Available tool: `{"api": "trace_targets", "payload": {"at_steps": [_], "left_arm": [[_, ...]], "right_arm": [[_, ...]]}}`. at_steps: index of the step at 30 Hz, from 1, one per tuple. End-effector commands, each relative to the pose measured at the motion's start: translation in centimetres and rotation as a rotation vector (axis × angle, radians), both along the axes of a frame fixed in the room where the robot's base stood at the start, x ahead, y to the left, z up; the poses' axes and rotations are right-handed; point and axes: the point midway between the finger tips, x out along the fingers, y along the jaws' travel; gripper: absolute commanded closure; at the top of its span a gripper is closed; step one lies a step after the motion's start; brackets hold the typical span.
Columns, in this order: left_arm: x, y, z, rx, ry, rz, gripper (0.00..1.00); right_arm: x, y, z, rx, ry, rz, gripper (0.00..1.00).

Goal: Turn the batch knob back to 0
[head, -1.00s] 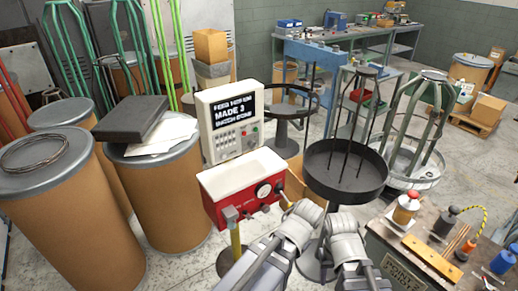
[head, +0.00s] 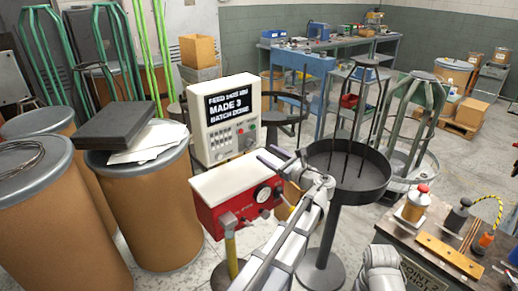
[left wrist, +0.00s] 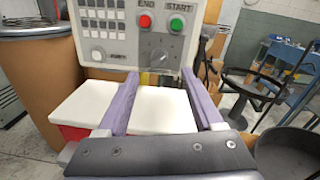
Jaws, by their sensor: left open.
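The white control box (head: 222,120) stands behind the red-and-white machine; its screen reads "MADE 3" and "BATCH DONE". In the left wrist view the grey batch knob (left wrist: 158,54) sits low on the panel, below the red END button (left wrist: 145,21) and the green START button (left wrist: 177,24). I cannot read its setting. My left gripper (head: 264,153) is open in front of the panel. Its two purple fingers (left wrist: 158,76) point at the knob, one on each side in the picture, with no contact visible. My right gripper's fingers are out of view.
The red machine with its white top (head: 236,180) lies below the left gripper. A black round tray (head: 365,190) on a stand is to its right. A cardboard drum (head: 155,205) stands left. A workbench (head: 420,235) with bottles is at lower right.

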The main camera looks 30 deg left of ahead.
Motion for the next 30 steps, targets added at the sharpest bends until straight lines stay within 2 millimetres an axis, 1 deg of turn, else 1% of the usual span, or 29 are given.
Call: {"api": "trace_targets", "payload": {"at_steps": [5, 12, 16, 21, 28, 29, 30], "left_arm": [[0.7, 1.9, 0.0, -0.002, -0.001, 0.004, 0.32], [1.9, 5.4, 0.0, -0.004, -0.002, 0.004, 0.32], [2.3, 6.6, 0.0, -0.004, -0.003, 0.004, 0.32], [2.5, 7.2, -0.1, -0.004, -0.003, 0.000, 0.32], [2.5, 7.2, 0.0, -0.004, -0.003, 0.000, 0.32], [2.5, 7.2, 0.0, -0.004, -0.003, 0.000, 0.33], [2.5, 7.2, 0.0, -0.004, -0.003, 0.000, 0.38]], "right_arm": [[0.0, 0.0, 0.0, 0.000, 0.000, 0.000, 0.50], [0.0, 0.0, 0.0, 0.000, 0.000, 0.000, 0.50], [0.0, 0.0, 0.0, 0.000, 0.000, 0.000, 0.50], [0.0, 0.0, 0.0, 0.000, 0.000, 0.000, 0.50], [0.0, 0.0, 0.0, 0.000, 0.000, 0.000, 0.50], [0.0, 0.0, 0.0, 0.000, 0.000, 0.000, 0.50], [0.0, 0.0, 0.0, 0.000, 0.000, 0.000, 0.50]]}}
